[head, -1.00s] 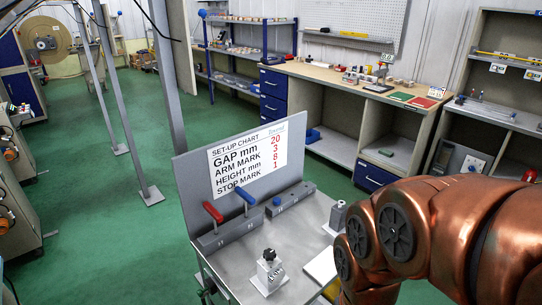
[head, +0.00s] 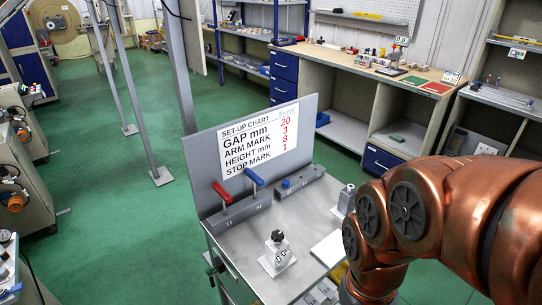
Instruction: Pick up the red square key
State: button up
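The red key (head: 222,193) has a red T-shaped handle on a thin shank and stands in a grey block (head: 240,213) on the metal-topped cart (head: 305,212). Its lower end is hidden in the block, so I cannot see whether it is square. A similar key with a blue handle (head: 254,178) stands just right of it in the same block. My copper arm fills the right side of the head view. My gripper is not in view.
A set-up chart (head: 260,138) on an upright grey panel (head: 203,160) backs the cart behind the keys. A second grey block (head: 300,188) with a blue knob is to the right. A small white device with a black knob (head: 277,252) stands in front. Green floor (head: 110,225) lies left.

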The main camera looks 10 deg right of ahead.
aim_at(225, 196)
jog(key=u, duration=2.95)
jog(key=i, duration=2.6)
jog(key=z, duration=0.45)
